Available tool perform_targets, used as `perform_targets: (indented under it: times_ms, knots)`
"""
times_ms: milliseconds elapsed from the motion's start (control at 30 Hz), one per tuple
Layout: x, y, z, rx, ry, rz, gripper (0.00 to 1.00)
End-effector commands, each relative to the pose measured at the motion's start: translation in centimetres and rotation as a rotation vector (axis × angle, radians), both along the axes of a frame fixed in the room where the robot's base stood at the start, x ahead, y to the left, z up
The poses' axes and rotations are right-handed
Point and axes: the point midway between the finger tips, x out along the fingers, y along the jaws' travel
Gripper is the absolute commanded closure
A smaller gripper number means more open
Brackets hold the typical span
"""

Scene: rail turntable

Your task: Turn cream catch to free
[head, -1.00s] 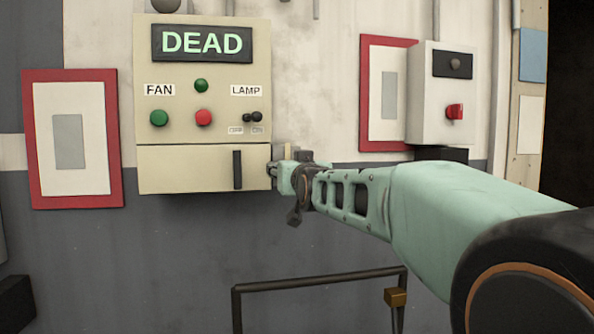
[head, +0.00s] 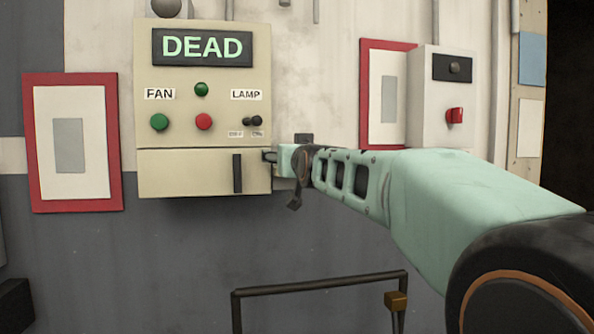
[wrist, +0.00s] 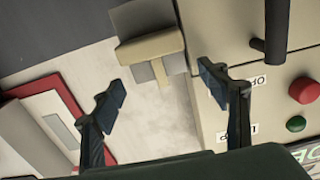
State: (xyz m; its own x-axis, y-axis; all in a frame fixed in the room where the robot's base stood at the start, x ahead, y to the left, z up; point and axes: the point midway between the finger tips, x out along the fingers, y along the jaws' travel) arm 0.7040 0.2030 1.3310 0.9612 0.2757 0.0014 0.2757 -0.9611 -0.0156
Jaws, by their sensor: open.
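The cream catch (wrist: 150,48) shows in the wrist view as a cream T-shaped piece in front of a grey plate on the wall, beside the cream control box (wrist: 205,115). My gripper (wrist: 162,90) is open and empty. Its two dark fingertips are spread on either side below the catch in that picture, apart from it as far as I can tell. In the head view my gripper (head: 273,157) is at the right edge of the control box (head: 190,105), level with its lower door (head: 185,172). The catch is hidden there behind my gripper.
The lower door has a black upright handle (head: 237,173). A sign on the box (head: 202,46) reads DEAD, above buttons and a lamp switch (head: 252,121). A grey box with a red knob (head: 455,116) hangs to the right. A dark rail (head: 320,283) stands below.

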Motion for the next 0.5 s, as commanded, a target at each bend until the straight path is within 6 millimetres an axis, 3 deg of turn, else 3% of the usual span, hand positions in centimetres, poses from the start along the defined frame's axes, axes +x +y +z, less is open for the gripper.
perform_targets:
  times_ms: [200, 500]
  knots:
    - [-0.1, 0.2, 3.8, 0.000, -0.001, 0.003, 0.32]
    - [0.0, 0.0, 5.9, 0.000, 0.000, 0.000, 0.32]
